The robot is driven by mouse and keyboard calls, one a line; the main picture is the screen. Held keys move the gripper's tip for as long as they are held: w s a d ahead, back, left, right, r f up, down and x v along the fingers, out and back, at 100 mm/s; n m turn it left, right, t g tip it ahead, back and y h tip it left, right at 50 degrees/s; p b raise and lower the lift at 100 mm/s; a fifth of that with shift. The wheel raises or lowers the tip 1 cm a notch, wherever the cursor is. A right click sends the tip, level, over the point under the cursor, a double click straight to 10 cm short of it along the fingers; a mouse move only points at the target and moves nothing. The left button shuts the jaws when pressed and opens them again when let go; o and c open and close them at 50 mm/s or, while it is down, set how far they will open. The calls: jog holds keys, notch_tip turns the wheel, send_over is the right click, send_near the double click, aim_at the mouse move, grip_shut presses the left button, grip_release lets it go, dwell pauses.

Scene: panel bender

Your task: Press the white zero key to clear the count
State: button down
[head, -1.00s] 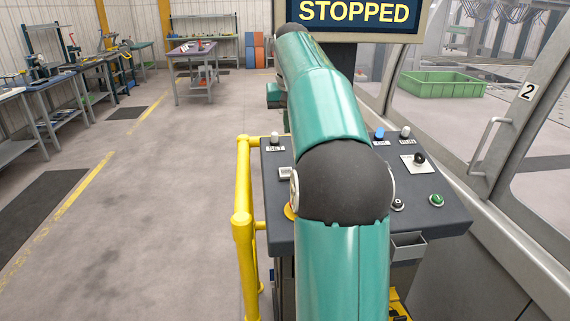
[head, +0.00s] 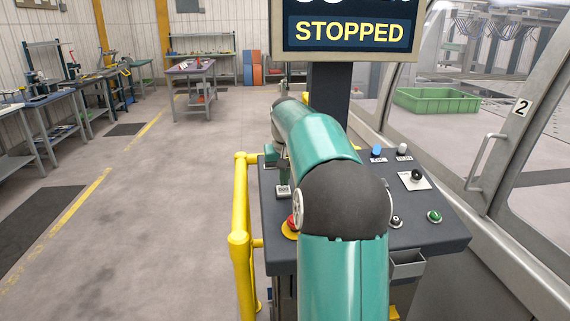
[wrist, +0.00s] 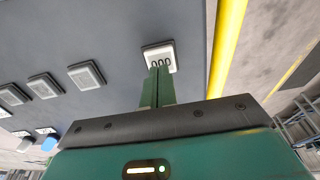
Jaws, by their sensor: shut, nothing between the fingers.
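The white zero key, a square key marked "000" (head: 283,191), sits on the left part of the dark sloped console (head: 445,232). It also shows in the wrist view (wrist: 160,54), right ahead of the fingertips. My gripper (wrist: 160,72) is shut and empty. Its two green fingers lie together, and their tips overlap the near edge of the key in the wrist view. I cannot tell whether they touch it. In the head view my gripper (head: 283,178) points down over the key, and my arm hides the middle of the console.
A sign (head: 349,32) above reads "STOPPED". A red button with a yellow collar (head: 290,227) is near the key. Blue (head: 376,151), white (head: 404,149), black (head: 417,175) and green (head: 435,216) controls are at right. A yellow rail (head: 239,240) runs along the left.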

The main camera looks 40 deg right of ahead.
aim_at(284, 190)
jog(key=shift+x, duration=0.8)
jog(key=shift+x, duration=1.1)
jog(key=shift+s+a+f, duration=0.1)
jog(key=shift+r, duration=0.35)
jog(key=v, duration=1.4)
jog(key=shift+r, duration=0.3)
